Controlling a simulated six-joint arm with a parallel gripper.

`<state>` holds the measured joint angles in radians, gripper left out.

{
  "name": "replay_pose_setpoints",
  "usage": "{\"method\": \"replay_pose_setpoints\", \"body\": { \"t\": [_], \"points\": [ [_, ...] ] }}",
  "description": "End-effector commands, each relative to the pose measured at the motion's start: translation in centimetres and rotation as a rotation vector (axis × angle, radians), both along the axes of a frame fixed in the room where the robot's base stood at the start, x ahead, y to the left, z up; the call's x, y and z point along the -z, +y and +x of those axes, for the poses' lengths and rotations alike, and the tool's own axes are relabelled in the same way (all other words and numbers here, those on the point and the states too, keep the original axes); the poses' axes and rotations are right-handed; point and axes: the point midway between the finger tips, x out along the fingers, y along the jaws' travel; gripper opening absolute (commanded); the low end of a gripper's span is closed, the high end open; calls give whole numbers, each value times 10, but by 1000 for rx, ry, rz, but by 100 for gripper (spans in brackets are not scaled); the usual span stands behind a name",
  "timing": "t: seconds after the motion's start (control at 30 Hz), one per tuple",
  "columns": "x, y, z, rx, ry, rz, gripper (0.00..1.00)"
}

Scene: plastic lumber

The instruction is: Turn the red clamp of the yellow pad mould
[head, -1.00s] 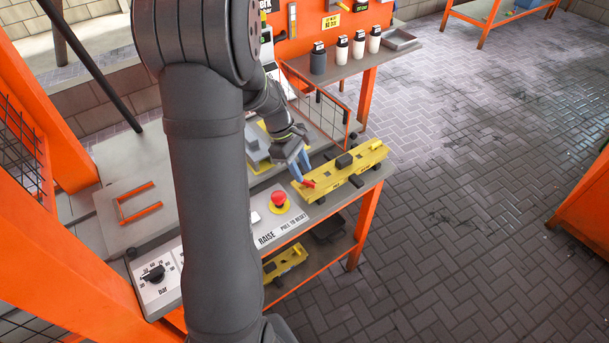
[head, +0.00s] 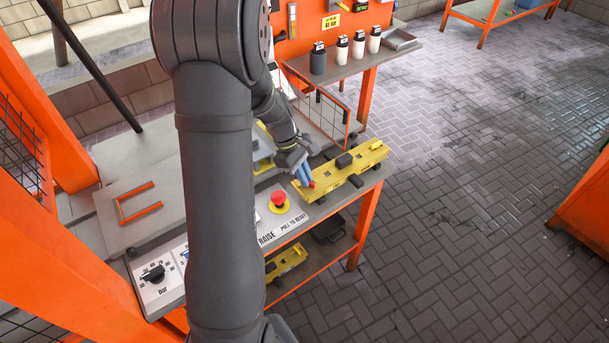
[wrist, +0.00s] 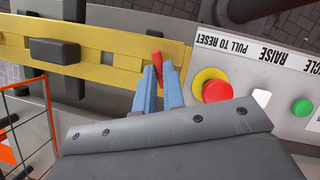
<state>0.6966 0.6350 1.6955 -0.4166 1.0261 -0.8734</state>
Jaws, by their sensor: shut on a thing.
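The yellow pad mould (head: 345,172) lies along the front edge of the bench, with a black block on its top. It also crosses the upper left of the wrist view (wrist: 105,66). The red clamp (wrist: 157,64) sits near one end of the mould; only a small red tip (head: 312,184) shows in the head view. My gripper (wrist: 158,72) has blue fingers and is shut on the red clamp, at the mould's near left end in the head view. The fingers hide part of the clamp.
A red emergency button (head: 279,199) on a yellow base stands beside my gripper, with a green button (wrist: 302,107) further along the panel. A mesh guard (head: 320,108) stands behind the mould. Another yellow mould (head: 286,262) lies on the lower shelf. White and grey bottles stand on the back shelf.

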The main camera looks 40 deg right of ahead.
Motion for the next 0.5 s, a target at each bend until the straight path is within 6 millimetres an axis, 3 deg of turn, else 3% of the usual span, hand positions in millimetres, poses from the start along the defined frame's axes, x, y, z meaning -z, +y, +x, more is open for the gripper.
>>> {"method": "replay_pose_setpoints", "body": {
  "t": [0.3, 0.5],
  "points": [
    [0, -4, 1, 348, 0, 0, 0],
    [0, -4, 1, 417, 0, -1, 0]
  ]
}}
